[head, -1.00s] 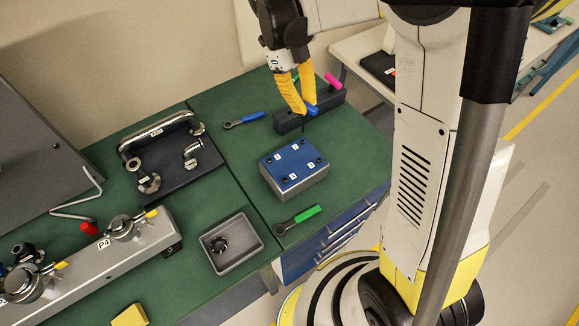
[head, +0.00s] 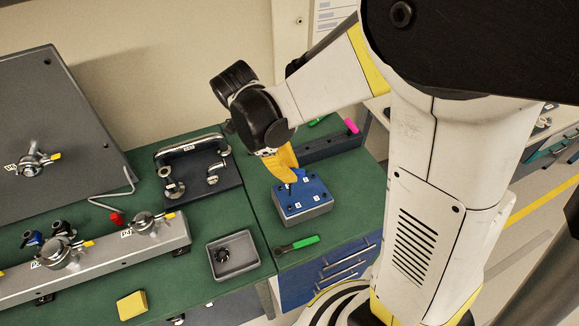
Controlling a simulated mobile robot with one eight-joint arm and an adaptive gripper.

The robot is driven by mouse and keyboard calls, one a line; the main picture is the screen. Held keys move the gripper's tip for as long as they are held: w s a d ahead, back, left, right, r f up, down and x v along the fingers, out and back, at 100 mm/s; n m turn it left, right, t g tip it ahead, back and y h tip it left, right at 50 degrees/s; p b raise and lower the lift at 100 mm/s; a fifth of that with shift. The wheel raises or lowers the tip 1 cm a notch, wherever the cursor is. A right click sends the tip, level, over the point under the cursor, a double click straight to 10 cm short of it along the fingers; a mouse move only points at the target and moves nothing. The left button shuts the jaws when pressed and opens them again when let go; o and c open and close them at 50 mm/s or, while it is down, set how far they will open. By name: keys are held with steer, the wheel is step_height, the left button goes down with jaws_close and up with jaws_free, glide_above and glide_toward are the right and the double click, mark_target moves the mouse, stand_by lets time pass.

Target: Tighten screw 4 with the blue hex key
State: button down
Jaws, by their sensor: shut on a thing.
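The blue-topped block (head: 305,209) sits on the green bench, with screws and small number labels on its top plate. The labels are too small to read surely, so I cannot tell which screw is number 4. My gripper (head: 293,170) has yellow fingers shut on the blue hex key (head: 299,173), above the block's back left part. The key's dark shank points down toward the plate near the left-hand screws. I cannot tell whether its tip touches a screw. My fingers and the key hide part of the plate's back left.
A dark rack (head: 330,146) with a pink-handled key (head: 351,126) stands behind the block. A green-handled ratchet (head: 298,243) lies in front. A grey tray (head: 238,272) is front left, and a pipe assembly (head: 195,165) is back left. Bare bench lies around the block's left side.

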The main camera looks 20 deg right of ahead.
mark_target(290, 184)
step_height(290, 184, down, 5)
steer(key=b, duration=0.3)
steer(key=n+t, duration=0.1)
steer(key=n, duration=0.3)
steer(key=shift+s+h, duration=0.1)
steer(key=shift+h, duration=0.2)
steer(key=shift+n+t+b, duration=0.3)
steer(key=shift+n+t, duration=0.3)
steer(key=shift+n, duration=0.3)
steer(key=shift+n+t, duration=0.4)
steer(key=shift+n, duration=0.7)
steer(key=n+t, duration=0.1)
steer(key=n, duration=0.3)
steer(key=shift+t, duration=0.3)
